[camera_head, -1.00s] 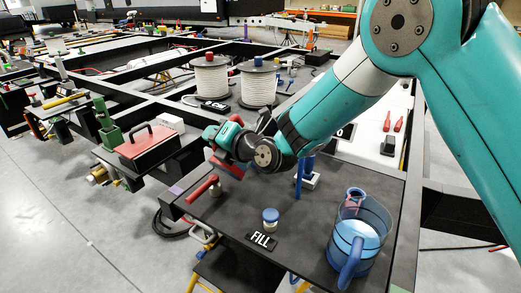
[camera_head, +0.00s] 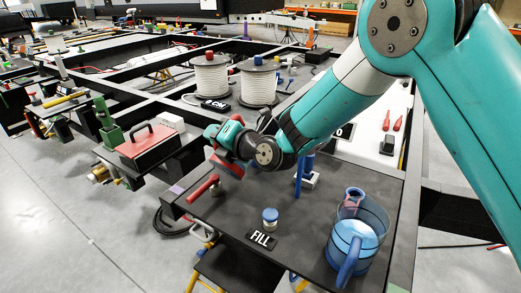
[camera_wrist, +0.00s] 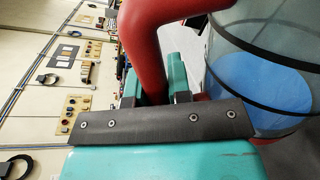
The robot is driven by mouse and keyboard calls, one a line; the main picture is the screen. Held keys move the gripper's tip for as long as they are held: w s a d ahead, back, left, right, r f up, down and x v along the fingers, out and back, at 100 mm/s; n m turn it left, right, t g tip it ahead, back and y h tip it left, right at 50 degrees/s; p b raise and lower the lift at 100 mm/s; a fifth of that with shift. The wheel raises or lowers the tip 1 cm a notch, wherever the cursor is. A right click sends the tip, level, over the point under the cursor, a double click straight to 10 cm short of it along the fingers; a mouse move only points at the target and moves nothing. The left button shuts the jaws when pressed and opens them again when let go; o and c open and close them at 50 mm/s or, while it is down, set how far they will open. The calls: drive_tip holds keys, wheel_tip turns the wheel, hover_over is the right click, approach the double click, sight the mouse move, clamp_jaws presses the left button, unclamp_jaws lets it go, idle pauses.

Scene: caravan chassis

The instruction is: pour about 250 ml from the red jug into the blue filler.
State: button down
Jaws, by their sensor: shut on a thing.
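The red jug's thick red handle (camera_wrist: 160,45) is in the wrist view, with my gripper (camera_wrist: 157,85) shut on it. Its clear body (camera_wrist: 265,60) with dark bands stands to the right of the handle and holds blue liquid. In the head view my gripper (camera_head: 226,150) is above the far left part of the dark table, with red showing at it; most of the jug is hard to make out there. A small white and blue-topped fitting (camera_head: 270,217), likely the blue filler, stands behind the FILL sign (camera_head: 262,240), nearer the camera than my gripper.
A clear jug with a blue handle (camera_head: 349,262) and blue liquid stands at the table's near right. A blue post (camera_head: 299,180) rises beside my forearm. A red lever (camera_head: 203,188) is at the left edge. A red toolbox (camera_head: 150,146) lies farther left.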

drive_tip(key=shift+w+r+p, duration=0.1)
drive_tip(key=shift+r+p, duration=0.15)
drive_tip(key=shift+p, duration=0.3)
drive_tip(key=shift+f, duration=0.1)
